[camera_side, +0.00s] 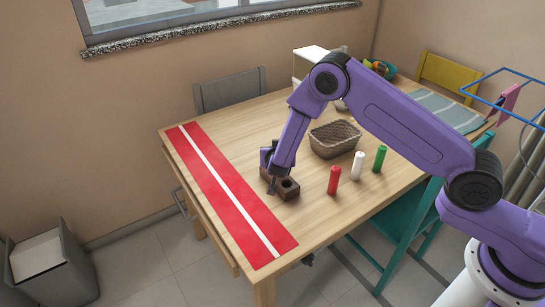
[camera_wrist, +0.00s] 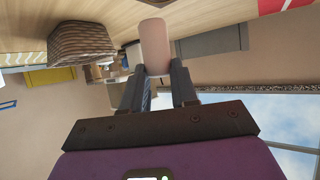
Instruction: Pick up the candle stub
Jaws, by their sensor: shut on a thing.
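The candle stub (camera_wrist: 155,46) is a pale pinkish, rounded cylinder in the wrist view. It sits between the two dark fingers of my gripper (camera_wrist: 158,75), which are shut on it. The stub cannot be made out there. I cannot tell whether it touches the block.
Red (camera_side: 334,180), white (camera_side: 357,166) and green (camera_side: 380,158) candles stand right of the block. A woven basket (camera_side: 334,140) is behind them. A red runner with a white stripe (camera_side: 225,190) lies along the table's left side.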

